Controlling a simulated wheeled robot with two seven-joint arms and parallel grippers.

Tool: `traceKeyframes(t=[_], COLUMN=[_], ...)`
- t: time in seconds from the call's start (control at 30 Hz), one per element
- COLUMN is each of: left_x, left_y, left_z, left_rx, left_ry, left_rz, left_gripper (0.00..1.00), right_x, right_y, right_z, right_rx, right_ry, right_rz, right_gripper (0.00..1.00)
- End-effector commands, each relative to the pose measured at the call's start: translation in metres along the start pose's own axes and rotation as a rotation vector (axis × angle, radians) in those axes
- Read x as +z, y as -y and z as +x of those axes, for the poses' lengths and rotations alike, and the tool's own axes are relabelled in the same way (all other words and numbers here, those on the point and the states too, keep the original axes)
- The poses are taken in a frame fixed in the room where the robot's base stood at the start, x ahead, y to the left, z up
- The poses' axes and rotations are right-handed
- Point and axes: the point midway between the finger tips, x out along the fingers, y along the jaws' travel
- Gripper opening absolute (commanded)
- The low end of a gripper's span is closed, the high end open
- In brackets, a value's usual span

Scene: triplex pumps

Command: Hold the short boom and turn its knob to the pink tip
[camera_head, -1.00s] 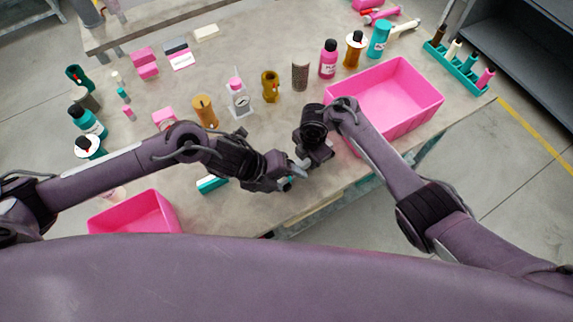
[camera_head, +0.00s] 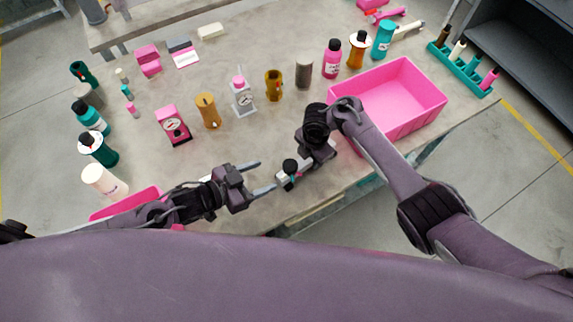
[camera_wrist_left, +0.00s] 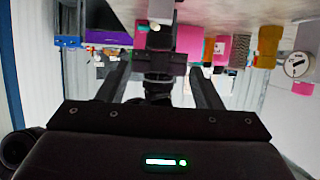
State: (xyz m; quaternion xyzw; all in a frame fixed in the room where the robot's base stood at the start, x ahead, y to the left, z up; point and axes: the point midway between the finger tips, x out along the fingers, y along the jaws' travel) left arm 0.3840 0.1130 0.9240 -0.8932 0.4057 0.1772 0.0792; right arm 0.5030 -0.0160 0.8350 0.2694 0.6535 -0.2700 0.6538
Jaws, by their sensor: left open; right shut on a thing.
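My right gripper (camera_head: 302,168) is shut on a small piece with a black knob and some teal and white, probably the short boom (camera_head: 289,170). It holds the piece near the table's front edge. The fingers hide part of it, and I cannot make out a pink tip. My left gripper (camera_head: 266,176) is open and empty just left of that piece, its fingers pointing at it, apart from it.
A large pink bin (camera_head: 392,100) stands right of my right gripper. Another pink bin (camera_head: 110,212) is partly behind my left arm. Bottles and a pink gauge block (camera_head: 173,125) stand behind on the left. A teal rack (camera_head: 462,72) is at the far right.

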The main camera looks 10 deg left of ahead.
Motion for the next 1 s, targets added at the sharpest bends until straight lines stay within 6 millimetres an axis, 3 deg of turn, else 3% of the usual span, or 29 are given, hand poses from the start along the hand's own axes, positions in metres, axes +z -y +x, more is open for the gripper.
traceKeyframes(t=[0.2,0.43,0.87,1.0], left_x=[-0.002,0.000,0.001,0.000], left_y=[0.000,-0.001,-0.001,-0.001], left_z=[0.048,0.081,0.091,0.091], left_rx=[0.000,0.001,0.002,0.002], left_ry=[-0.003,-0.001,0.002,0.002], left_rz=[0.001,0.002,0.003,0.003], left_gripper=[0.59,0.59,0.59,0.42], right_x=[0.000,0.000,0.000,0.000], right_y=[-0.001,-0.001,-0.001,-0.001], right_z=[-0.001,-0.001,-0.001,-0.001], right_rx=[0.002,0.001,0.001,0.001], right_ry=[0.000,0.000,0.000,0.000], right_rz=[0.000,0.000,0.000,0.000], right_gripper=[0.00,0.00,0.00,0.00])
